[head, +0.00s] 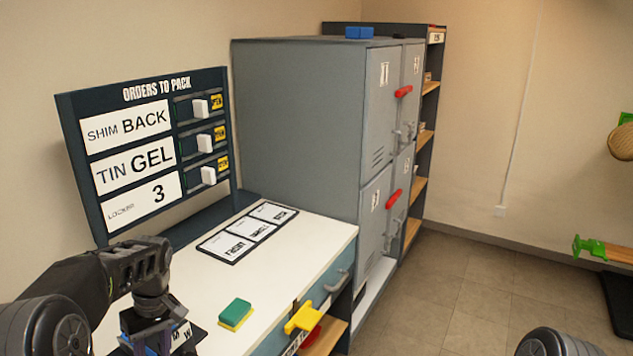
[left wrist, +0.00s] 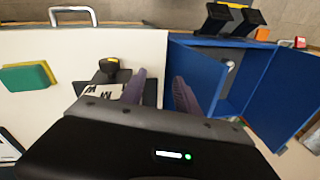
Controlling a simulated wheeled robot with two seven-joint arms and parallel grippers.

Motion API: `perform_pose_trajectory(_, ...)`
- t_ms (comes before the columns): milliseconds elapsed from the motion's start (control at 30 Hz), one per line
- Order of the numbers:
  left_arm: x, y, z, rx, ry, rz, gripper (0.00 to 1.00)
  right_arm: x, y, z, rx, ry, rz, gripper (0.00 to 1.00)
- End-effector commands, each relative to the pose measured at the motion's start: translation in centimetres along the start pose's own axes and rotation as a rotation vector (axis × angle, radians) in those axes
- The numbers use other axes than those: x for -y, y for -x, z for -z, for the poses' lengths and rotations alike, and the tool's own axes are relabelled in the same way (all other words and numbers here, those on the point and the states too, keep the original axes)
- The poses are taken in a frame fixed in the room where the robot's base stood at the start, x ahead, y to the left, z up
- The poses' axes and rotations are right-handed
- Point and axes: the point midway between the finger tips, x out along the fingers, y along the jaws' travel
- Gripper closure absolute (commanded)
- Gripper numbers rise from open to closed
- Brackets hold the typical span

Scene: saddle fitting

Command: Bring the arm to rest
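My left arm comes in from the lower left in the head view. Its left gripper (head: 152,345) points down over the near end of the white worktop (head: 300,240), partly cut off by the bottom edge. In the left wrist view the left gripper (left wrist: 160,90) has its two fingers apart with nothing between them. Below it a black item with a white lettered label (left wrist: 103,90) lies on the worktop; I cannot tell how far below. My right gripper is not in view.
A green-and-yellow sponge (head: 236,314) lies on the worktop, near a card mat (head: 249,232). The orders board (head: 145,150) stands behind. Grey lockers (head: 300,130) stand beyond the worktop. A yellow object (head: 304,318) is at its front edge. A blue open-fronted box (left wrist: 235,85) is beside the worktop.

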Motion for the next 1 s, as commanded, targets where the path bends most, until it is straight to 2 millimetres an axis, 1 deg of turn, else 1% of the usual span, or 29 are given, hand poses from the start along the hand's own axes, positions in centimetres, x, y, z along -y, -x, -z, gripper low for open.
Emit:
perform_pose_trajectory(167,-3.5,-1.8,-0.3,-0.054,-0.135,-0.111,0.62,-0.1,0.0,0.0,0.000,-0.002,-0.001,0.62)
perform_pose_trajectory(267,-6.1,-3.7,-1.3,-0.083,-0.235,-0.182,0.62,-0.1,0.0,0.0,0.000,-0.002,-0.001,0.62)
perform_pose_trajectory(367,-8.8,-6.2,-3.1,-0.112,-0.342,-0.257,0.62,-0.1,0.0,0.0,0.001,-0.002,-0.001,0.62)
perform_pose_trajectory(400,-9.9,-7.6,-4.2,-0.122,-0.389,-0.289,0.62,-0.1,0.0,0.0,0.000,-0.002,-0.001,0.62)
perform_pose_trajectory(467,-11.6,-9.9,-6.3,-0.138,-0.464,-0.341,0.62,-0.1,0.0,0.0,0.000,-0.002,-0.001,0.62)
perform_pose_trajectory(500,-12.5,-11.8,-8.3,-0.146,-0.517,-0.378,0.62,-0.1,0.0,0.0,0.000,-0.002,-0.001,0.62)
perform_pose_trajectory(567,-13.6,-14.7,-11.7,-0.157,-0.591,-0.431,0.62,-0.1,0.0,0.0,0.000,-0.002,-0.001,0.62)
perform_pose_trajectory(600,-13.9,-16.6,-14.2,-0.162,-0.634,-0.463,0.62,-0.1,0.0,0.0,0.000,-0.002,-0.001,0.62)
perform_pose_trajectory(667,-13.8,-19.2,-18.1,-0.164,-0.688,-0.503,0.62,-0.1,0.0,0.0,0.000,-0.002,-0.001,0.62)
perform_pose_trajectory(700,-13.3,-20.9,-20.9,-0.159,-0.716,-0.524,0.62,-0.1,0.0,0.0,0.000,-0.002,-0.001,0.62)
perform_pose_trajectory(767,-12.0,-22.9,-25.0,-0.142,-0.748,-0.546,0.62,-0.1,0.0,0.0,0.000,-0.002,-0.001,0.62)
perform_pose_trajectory(800,-10.9,-24.1,-27.6,-0.124,-0.761,-0.554,0.62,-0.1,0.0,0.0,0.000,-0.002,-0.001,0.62)
perform_pose_trajectory(900,-8.0,-25.9,-33.0,-0.050,-0.767,-0.555,0.62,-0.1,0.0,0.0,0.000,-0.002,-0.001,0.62)
perform_pose_trajectory(1000,-5.6,-26.8,-36.8,0.036,-0.767,-0.541,0.62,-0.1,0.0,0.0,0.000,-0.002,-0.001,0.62)
